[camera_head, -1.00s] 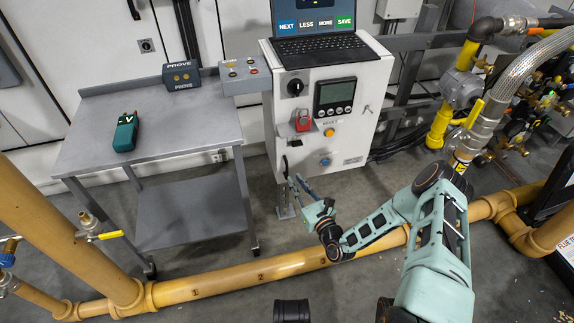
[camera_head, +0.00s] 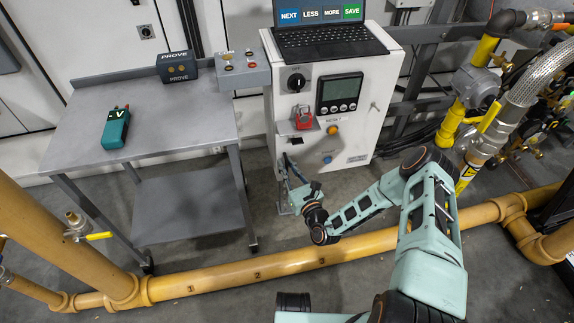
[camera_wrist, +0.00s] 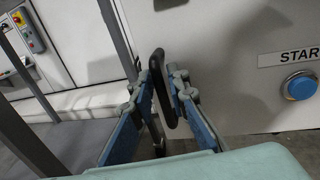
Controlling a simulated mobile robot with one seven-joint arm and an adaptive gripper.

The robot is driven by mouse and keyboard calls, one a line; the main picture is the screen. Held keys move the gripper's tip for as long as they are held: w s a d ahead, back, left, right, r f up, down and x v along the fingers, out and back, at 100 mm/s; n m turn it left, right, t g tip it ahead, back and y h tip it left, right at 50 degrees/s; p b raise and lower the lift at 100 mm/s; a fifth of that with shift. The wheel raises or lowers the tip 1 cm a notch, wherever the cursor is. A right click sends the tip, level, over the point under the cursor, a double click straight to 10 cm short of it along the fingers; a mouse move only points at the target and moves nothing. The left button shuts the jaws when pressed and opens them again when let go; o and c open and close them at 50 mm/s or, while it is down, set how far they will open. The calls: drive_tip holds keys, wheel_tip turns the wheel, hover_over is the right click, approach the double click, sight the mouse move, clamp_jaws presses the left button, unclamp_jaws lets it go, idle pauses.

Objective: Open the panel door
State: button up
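The panel is a white control cabinet (camera_head: 352,140) in the middle of the head view, and its front looks closed. A black upright bar handle (camera_wrist: 163,88) stands on the left part of its front, in the middle of the wrist view. My gripper (camera_head: 286,172) is at the lower left of the cabinet front in the head view. In the wrist view its two blue-padded fingers (camera_wrist: 163,76) stand on either side of the handle, close to it. They look open; firm contact does not show.
A laptop (camera_head: 326,32) sits on top of the cabinet. A red padlock (camera_head: 304,119) hangs on its front. A blue button (camera_wrist: 301,86) is on the right in the wrist view. A grey cart (camera_head: 165,155) stands left, and a yellow pipe (camera_head: 225,273) runs across the floor.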

clamp_jaws()
drive_tip(key=shift+s, duration=0.1)
